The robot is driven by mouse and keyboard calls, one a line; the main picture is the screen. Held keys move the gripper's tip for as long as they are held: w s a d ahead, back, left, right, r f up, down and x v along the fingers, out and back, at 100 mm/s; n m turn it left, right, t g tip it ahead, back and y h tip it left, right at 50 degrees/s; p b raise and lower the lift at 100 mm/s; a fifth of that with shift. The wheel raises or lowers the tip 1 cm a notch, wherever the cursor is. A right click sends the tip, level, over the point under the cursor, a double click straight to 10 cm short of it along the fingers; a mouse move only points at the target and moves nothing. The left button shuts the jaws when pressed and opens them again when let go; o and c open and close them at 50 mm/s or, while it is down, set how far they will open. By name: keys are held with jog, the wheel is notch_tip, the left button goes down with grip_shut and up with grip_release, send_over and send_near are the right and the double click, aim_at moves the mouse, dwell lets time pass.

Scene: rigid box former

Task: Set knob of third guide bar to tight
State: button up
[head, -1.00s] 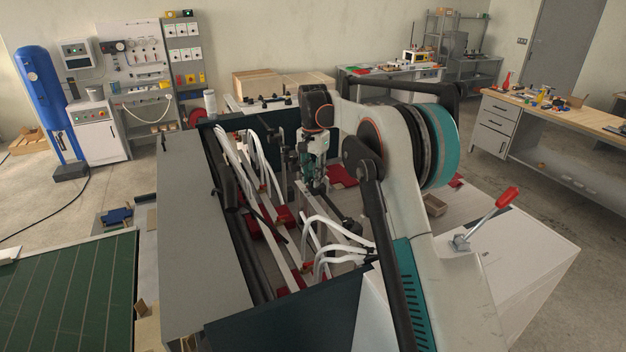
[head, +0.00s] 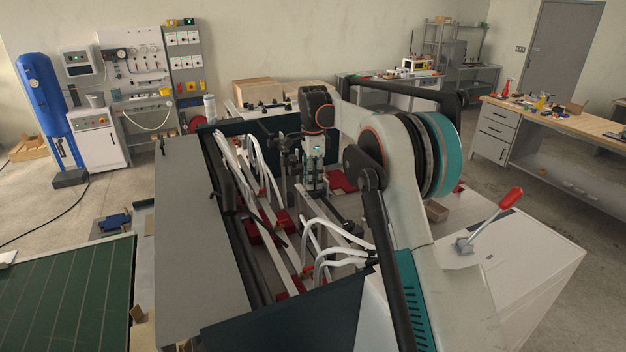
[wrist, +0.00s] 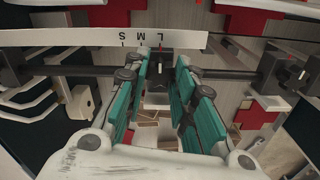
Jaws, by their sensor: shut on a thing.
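My gripper (head: 314,184) points down into the machine, among the rails. In the wrist view its two teal fingers (wrist: 160,65) are closed around a small dark knob (wrist: 160,70) on a black block. A light pointer mark shows on the knob, roughly in line with the fingers; its exact setting is hard to read. The block sits on a dark cross bar (wrist: 222,75). The fingers hide the knob's sides. I cannot tell from these views which guide bar this is. In the head view the knob is hidden behind my gripper.
A white strip (wrist: 100,37) with upside-down letters L, M, S crosses above the fingers. Another knob block (wrist: 280,72) is at right. White hoses (head: 325,235), red pads (head: 342,181) and the dark machine wall (head: 290,315) surround my arm. A red-handled lever (head: 510,198) stands at right.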

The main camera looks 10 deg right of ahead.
jog(key=shift+m, duration=0.3)
jog(key=o, duration=0.8)
notch_tip(320, 180, up, 12)
dwell(0.5)
